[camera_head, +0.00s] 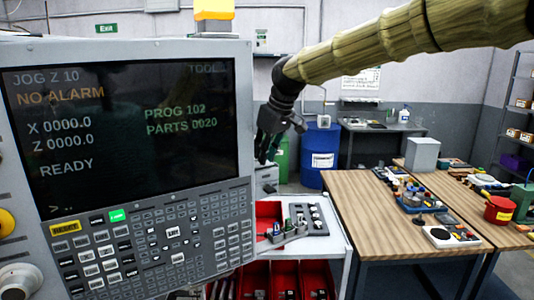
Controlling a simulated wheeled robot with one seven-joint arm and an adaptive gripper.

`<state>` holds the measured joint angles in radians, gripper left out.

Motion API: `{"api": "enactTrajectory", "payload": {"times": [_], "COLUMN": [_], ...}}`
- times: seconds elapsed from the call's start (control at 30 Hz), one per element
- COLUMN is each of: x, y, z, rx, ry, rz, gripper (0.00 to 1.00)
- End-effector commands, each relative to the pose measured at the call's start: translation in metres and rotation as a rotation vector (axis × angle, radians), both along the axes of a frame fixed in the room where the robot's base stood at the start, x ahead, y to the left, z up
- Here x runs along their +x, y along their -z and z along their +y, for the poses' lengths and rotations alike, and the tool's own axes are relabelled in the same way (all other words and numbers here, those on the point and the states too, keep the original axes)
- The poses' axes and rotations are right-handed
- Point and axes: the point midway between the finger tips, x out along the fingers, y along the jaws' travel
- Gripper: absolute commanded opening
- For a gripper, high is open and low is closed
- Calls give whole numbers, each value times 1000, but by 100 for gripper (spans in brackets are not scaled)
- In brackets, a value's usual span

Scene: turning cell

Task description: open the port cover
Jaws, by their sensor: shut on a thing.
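The control panel (125,170) fills the left side of the head view, with a lit screen above rows of keys. My gripper (266,152) is dark and hangs just right of the panel's right edge, at about the height of the screen's lower half. Its fingers are shut and point down. What they close on is too small and hidden to make out. I cannot pick out the port cover; the panel's right side face is turned from view.
A white cart with red bins (268,212) stands below the gripper. A wooden table (370,215) with tools and parts is to the right. A blue barrel (319,155) stands behind. My arm crosses the upper right. A grey floor strip is free at far right.

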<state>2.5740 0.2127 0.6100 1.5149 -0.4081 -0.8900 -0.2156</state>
Motion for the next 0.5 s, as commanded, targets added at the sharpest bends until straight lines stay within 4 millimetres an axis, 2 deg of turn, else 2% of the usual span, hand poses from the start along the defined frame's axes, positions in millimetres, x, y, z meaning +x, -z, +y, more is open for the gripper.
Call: {"api": "enactTrajectory", "payload": {"times": [0.1,0.23,0.5], "x": [17,31,37], "y": [0,0,0], "z": [10,18,22], "rx": [-1,0,0], "ry": [0,-1,-1], "rz": [-4,-2,-2], "gripper": [0,0,0]}}
